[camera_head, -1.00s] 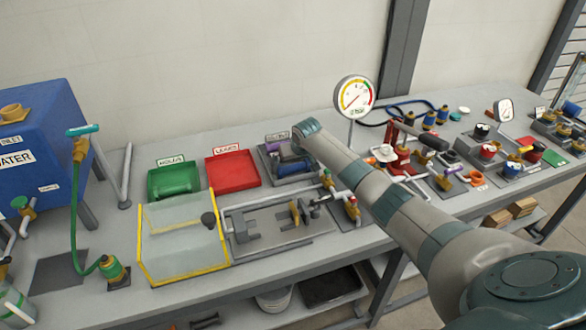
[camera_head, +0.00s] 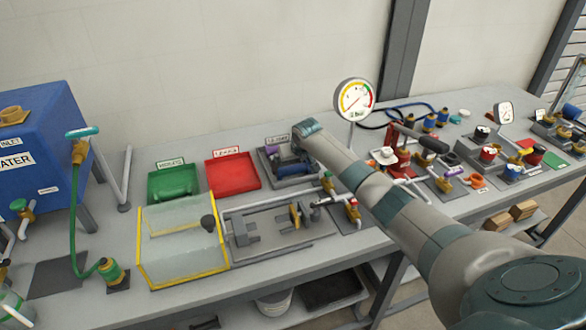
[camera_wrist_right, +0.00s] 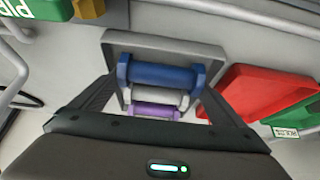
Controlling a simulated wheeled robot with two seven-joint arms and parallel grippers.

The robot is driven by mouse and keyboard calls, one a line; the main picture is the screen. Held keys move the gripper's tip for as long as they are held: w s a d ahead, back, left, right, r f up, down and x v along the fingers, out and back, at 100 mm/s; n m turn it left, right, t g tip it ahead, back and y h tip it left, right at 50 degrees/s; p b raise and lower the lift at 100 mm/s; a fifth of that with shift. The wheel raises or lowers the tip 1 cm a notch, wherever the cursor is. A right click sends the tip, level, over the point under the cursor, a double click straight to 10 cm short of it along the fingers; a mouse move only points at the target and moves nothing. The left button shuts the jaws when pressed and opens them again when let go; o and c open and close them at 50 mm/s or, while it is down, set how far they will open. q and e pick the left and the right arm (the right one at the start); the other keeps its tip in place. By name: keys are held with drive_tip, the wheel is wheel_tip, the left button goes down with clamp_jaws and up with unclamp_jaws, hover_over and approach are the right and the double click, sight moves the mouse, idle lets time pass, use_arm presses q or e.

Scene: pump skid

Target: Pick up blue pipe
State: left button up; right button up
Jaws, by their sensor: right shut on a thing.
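The blue pipe (camera_wrist_right: 162,75), a short tube with a wider flange at each end, shows in the right wrist view over a grey tray (camera_wrist_right: 115,46). It also shows in the head view (camera_head: 293,169) at the tray, behind the workbench's middle. My right gripper (camera_wrist_right: 160,80) has one finger at each end of the blue pipe and is shut on it. Whether the pipe touches the tray floor is hard to tell. A white pipe (camera_wrist_right: 158,97) and a purple pipe (camera_wrist_right: 156,110) lie beside it. My left gripper is in neither view.
A red tray (camera_head: 233,170) and a green tray (camera_head: 173,183) stand left of the grey tray. A clear box with yellow edges (camera_head: 181,243) and a fixture plate (camera_head: 265,233) are in front. A pressure gauge (camera_head: 354,98) stands to the right, close to my arm.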

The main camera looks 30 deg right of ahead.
sight(293, 166)
drive_tip(key=shift+w+r, duration=0.1)
drive_tip(key=shift+r, duration=0.4)
wheel_tip(293, 166, up, 2)
drive_tip(key=shift+r+b, duration=0.2)
drive_tip(key=shift+b, duration=0.6)
drive_tip(key=s+d+r+b, duration=0.3)
drive_tip(key=s+d+r, duration=0.4)
drive_tip(key=s, duration=0.2)
drive_tip(key=shift+s, duration=0.2)
drive_tip(key=shift+d, duration=0.1)
